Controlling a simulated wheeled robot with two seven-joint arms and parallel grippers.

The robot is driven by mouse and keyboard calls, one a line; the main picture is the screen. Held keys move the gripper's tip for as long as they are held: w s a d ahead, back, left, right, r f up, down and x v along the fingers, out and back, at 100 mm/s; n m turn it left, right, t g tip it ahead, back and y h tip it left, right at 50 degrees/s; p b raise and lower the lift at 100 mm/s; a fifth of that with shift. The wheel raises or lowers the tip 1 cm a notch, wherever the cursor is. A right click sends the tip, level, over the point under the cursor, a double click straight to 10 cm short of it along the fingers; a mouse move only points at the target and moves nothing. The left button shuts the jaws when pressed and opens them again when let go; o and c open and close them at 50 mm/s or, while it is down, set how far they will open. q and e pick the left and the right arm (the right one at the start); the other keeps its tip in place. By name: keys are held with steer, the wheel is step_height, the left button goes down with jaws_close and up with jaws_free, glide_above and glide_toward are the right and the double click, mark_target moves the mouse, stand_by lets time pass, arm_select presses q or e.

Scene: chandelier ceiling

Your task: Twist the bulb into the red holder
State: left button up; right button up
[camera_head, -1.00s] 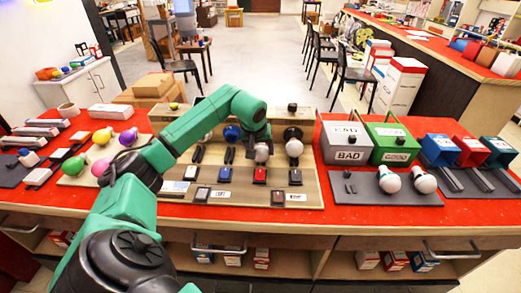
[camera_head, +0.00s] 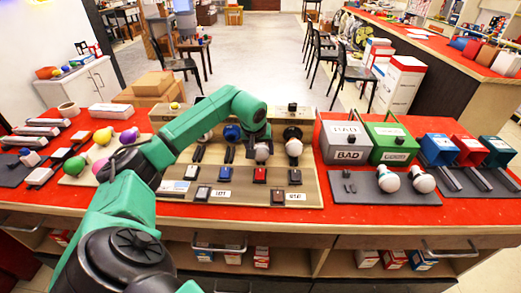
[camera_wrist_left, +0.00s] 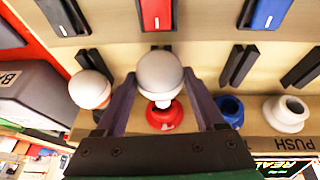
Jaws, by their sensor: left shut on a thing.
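My left gripper (camera_wrist_left: 163,108) is shut on a white bulb (camera_wrist_left: 160,75), with one finger on each side of it. The bulb's narrow end points at the red holder (camera_wrist_left: 164,118) on the wooden board and appears to meet its opening. How deep it sits cannot be told. In the head view my left gripper (camera_head: 258,140) is above the board's back row, with the bulb (camera_head: 262,152) at its tip. There the arm hides the red holder. My right gripper is not in view.
A second white bulb (camera_head: 294,147) stands beside the held one. An empty blue holder (camera_wrist_left: 230,108) and a white holder (camera_wrist_left: 287,113) are on the other side. Switches, including a red one (camera_head: 259,174), line the board's front. Grey BAD (camera_head: 345,143) and green GOOD (camera_head: 393,143) boxes stand right.

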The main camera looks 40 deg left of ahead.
mark_target(264, 144)
arm_select(q)
steer(key=shift+w+a+p, duration=0.35)
steer(key=shift+w+a, duration=0.2)
steer(key=shift+w, duration=0.2)
steer(key=shift+p, duration=0.35)
stand_by(0.5)
steer(key=shift+w+a, duration=0.35)
steer(key=shift+w, duration=0.15)
stand_by(0.4)
steer(key=shift+g+y+p, duration=0.3)
steer(key=shift+y+p, duration=0.2)
steer(key=shift+p, duration=0.9)
stand_by(0.8)
steer(key=shift+w+d+m+g+y+p, duration=0.2)
steer(key=shift+m+g+y+p, duration=0.2)
steer(key=shift+g+y+p, duration=0.4)
stand_by(1.2)
steer(key=shift+d+y+p, duration=0.1)
steer(key=shift+y+p, duration=0.4)
steer(key=shift+p, duration=0.1)
stand_by(0.4)
steer(key=shift+g, duration=0.3)
steer(key=shift+f+m+y, duration=0.1)
steer(key=shift+m+y, duration=0.2)
steer(key=shift+y, duration=0.3)
